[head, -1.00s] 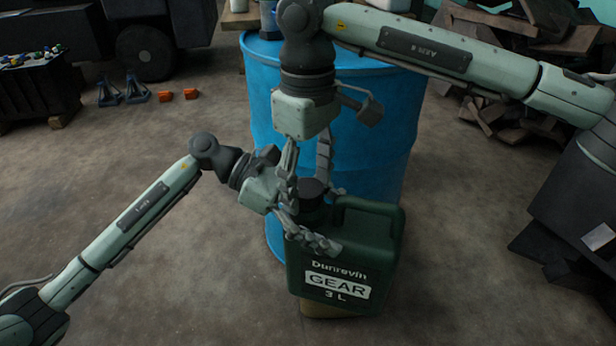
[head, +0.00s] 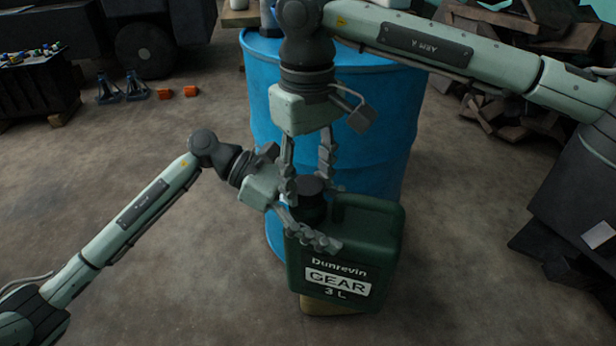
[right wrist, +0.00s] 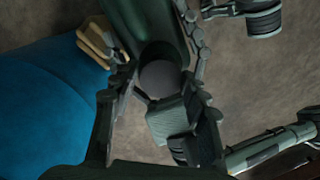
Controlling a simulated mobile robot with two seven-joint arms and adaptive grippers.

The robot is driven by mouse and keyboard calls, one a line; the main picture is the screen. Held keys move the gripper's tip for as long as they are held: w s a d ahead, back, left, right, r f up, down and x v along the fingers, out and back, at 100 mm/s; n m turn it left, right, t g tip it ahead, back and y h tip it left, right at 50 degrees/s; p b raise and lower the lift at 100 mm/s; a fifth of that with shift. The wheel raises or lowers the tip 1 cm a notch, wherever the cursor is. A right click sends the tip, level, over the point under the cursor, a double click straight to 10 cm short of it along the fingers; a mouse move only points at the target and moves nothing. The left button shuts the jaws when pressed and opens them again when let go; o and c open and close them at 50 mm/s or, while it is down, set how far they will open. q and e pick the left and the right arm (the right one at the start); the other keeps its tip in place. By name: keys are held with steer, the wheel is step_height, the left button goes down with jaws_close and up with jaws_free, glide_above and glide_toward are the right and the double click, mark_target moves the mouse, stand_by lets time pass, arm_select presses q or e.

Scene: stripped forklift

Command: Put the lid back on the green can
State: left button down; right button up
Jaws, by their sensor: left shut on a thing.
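The green can (head: 370,235), labelled "GEAR 3 L", stands upright in front of the blue drum in the head view. A dark grey round lid (head: 312,184) sits at the top of its neck; it also shows as a grey disc in the right wrist view (right wrist: 160,78). Whether it is fully seated cannot be told. My left gripper (head: 325,215) is shut on the can, one finger across its front shoulder, the other partly hidden behind the neck. My right gripper (head: 309,193) points down over the lid, its fingers apart on either side of it.
The can rests on a tan block (head: 335,304). The blue drum (head: 385,120) stands close behind, below my right arm. Scrap wood (head: 500,95) lies at the back right. Orange blocks (head: 190,91) and blue stands (head: 135,88) are at the back left.

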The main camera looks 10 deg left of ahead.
steer(key=o, duration=0.4)
steer(key=shift+o, duration=0.2)
steer(key=shift+r, duration=2.35)
steer(key=shift+c, duration=0.2)
